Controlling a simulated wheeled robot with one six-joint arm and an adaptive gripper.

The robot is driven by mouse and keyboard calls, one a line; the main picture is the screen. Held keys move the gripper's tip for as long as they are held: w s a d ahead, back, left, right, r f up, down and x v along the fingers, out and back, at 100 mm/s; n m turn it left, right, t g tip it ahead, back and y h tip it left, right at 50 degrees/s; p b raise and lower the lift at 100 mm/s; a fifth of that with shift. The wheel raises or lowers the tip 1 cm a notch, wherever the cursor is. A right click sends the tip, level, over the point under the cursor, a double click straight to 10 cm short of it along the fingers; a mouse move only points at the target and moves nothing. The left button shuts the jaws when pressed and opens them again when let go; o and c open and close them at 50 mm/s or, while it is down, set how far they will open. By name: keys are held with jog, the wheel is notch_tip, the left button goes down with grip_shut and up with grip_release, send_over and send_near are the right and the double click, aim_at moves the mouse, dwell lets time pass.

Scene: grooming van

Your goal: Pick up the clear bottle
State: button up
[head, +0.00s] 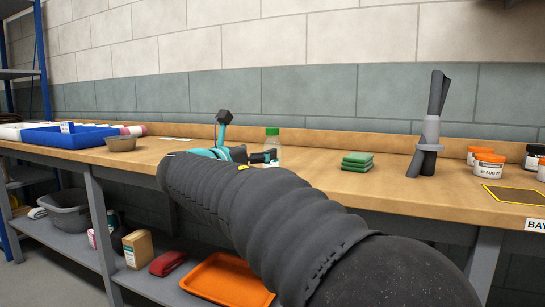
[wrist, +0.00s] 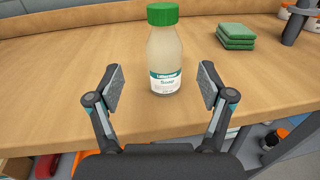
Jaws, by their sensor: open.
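The clear bottle (wrist: 165,52) stands upright on the wooden bench in the wrist view, with a green cap and a label reading "Soap". Its contents look pale and cloudy. My gripper (wrist: 158,90) is open, with one pad on each side of the bottle's lower part. I see a gap on both sides, wider on the left, and no clear contact. In the head view the bottle (head: 272,138) is partly hidden behind my arm and gripper; its green cap shows above them.
Green sponges (head: 357,161) lie stacked to the right of the bottle. A grey holder (head: 429,134) and orange-and-white jars (head: 488,165) stand further right. A bowl (head: 121,143) and a blue tray (head: 72,139) are on the left. A tiled wall is behind. Bare bench (wrist: 60,65) lies left of the bottle.

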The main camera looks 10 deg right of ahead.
jog(key=shift+x, duration=3.45)
jog(key=shift+s+d, duration=0.15)
jog(key=shift+s, duration=0.1)
jog(key=c, duration=1.3)
